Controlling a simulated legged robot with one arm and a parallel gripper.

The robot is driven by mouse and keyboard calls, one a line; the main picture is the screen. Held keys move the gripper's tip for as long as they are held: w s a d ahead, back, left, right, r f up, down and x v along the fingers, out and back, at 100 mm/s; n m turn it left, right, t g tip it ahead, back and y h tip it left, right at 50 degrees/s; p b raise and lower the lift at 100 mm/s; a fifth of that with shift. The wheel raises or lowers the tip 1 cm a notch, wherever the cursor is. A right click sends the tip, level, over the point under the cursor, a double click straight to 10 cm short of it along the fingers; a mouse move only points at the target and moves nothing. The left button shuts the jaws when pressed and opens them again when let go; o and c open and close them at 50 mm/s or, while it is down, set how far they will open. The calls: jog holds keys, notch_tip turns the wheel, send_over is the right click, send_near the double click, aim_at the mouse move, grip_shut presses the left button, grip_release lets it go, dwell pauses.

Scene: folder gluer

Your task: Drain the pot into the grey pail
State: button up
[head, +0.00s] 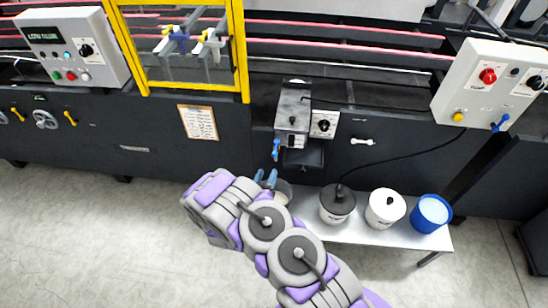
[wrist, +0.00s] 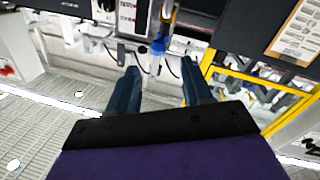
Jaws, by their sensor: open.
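The grey metal pot (head: 293,108) is mounted on the front of the dark machine, with a small blue handle (head: 276,149) hanging at its lower left. My gripper (head: 266,178) is below that handle and apart from it. In the wrist view my gripper (wrist: 160,82) has its two blue fingers spread, with nothing between the tips. The blue handle also shows in the wrist view (wrist: 158,46), beyond the fingers and roughly centred between them. A grey pail (head: 284,188) stands under the pot, largely hidden behind my gripper and arm; its contents cannot be made out.
A control box (head: 492,80) is at right. A yellow-framed guard (head: 185,50) is left of the pot. The floor at left is clear.

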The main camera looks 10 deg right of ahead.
aim_at(275, 156)
jog(key=shift+b+x, duration=1.25)
jog(key=shift+x, duration=3.95)
jog(key=shift+s+d, duration=0.1)
jog(key=shift+d, duration=0.05)
grip_shut()
